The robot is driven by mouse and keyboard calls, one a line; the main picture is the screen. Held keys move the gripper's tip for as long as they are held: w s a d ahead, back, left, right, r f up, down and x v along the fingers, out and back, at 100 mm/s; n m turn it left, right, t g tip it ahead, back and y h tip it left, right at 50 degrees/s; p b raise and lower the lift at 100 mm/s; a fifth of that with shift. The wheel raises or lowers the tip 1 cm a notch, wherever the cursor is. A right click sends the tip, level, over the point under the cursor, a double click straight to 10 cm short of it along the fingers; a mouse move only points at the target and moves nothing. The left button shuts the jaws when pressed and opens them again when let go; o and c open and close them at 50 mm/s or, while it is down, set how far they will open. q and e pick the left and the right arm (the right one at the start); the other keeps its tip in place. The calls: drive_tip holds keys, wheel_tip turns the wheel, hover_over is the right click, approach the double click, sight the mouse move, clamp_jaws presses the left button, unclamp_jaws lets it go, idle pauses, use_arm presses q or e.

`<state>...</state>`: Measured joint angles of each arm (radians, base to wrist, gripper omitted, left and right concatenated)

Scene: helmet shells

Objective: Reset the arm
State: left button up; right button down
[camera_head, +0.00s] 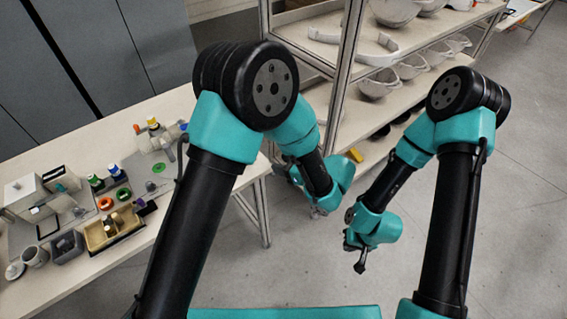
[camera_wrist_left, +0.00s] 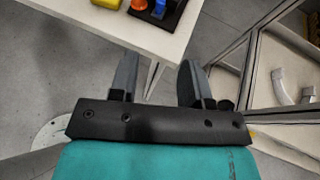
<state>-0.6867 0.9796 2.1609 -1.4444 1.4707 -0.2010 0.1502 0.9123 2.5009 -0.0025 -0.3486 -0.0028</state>
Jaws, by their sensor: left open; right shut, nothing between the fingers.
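My left gripper (camera_head: 316,209) hangs in front of the shelf rack in the head view, partly hidden by its own wrist. In the left wrist view my left gripper (camera_wrist_left: 158,78) has its two fingers apart, with nothing between them but floor and the table edge beyond. My right gripper (camera_head: 360,263) points down over bare floor, shut and empty. Both arms are bent, and the grippers are apart from each other and from any object.
A white table (camera_head: 110,262) with bottles, a tan tray (camera_head: 97,236) and small boxes stands at left. A metal-framed rack (camera_head: 346,90) holds several white helmet shells (camera_head: 380,83). Grey cabinets (camera_head: 105,45) stand behind. The floor (camera_head: 300,265) below my grippers is clear.

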use_arm(q)
drive_tip(key=s+a+f+n+g+h, duration=0.3)
drive_tip(key=s+a+f+n+h, duration=0.4)
drive_tip(key=a+f+n, duration=0.4)
drive_tip(key=s+a+f+n+g+h, duration=0.4)
drive_tip(key=s+a+f+n+h, duration=0.4)
drive_tip(key=n, duration=0.7)
drive_tip(key=s+a+f, duration=0.2)
drive_tip(key=a+f, duration=0.1)
drive_tip(key=a, duration=0.1)
drive_tip(key=shift+a+f+n, duration=0.15)
drive_tip(key=shift+a+n, duration=0.1)
drive_tip(key=shift+n, duration=0.15)
